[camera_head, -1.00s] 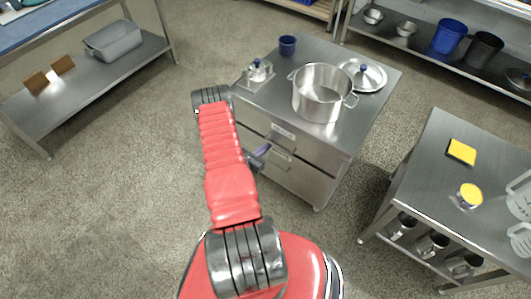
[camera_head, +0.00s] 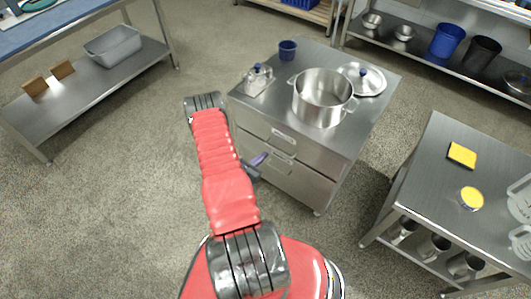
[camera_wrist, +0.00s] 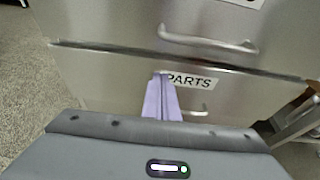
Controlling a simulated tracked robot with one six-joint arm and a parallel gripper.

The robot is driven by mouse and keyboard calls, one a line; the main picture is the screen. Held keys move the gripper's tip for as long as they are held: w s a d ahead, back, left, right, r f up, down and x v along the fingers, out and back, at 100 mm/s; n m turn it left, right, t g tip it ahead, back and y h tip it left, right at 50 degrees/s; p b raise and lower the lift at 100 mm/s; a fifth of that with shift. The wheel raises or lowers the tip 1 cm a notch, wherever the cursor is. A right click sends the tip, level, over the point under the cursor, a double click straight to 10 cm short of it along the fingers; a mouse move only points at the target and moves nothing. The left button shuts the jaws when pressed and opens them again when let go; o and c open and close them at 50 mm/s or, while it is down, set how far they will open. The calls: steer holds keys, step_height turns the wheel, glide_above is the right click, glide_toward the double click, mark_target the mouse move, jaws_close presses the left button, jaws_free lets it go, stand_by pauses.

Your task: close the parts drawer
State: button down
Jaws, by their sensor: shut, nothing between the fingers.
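The parts drawer (camera_wrist: 225,98) is the lower drawer of a steel cabinet, with a PARTS label and a bar handle below it in the wrist view. In the head view the drawer (camera_head: 301,184) looks flush or nearly flush with the front; a small gap cannot be ruled out. My gripper (camera_wrist: 162,78) has purple fingers, shut and empty. Their tips overlap the left end of the label; whether they touch the front is unclear. In the head view my gripper (camera_head: 262,157) is at the cabinet front, partly hidden behind my arm.
The upper drawer (camera_wrist: 110,25) has its own handle and looks closed. On the cabinet top stand a steel pot (camera_head: 322,98), a lid (camera_head: 362,80) and a blue cup (camera_head: 287,50). A steel table (camera_head: 470,190) stands at right. Floor to the left is clear.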

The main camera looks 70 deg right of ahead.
steer(key=v, duration=1)
steer(key=shift+a, duration=0.25)
steer(key=shift+w+f, duration=0.1)
steer(key=shift+f, duration=0.05)
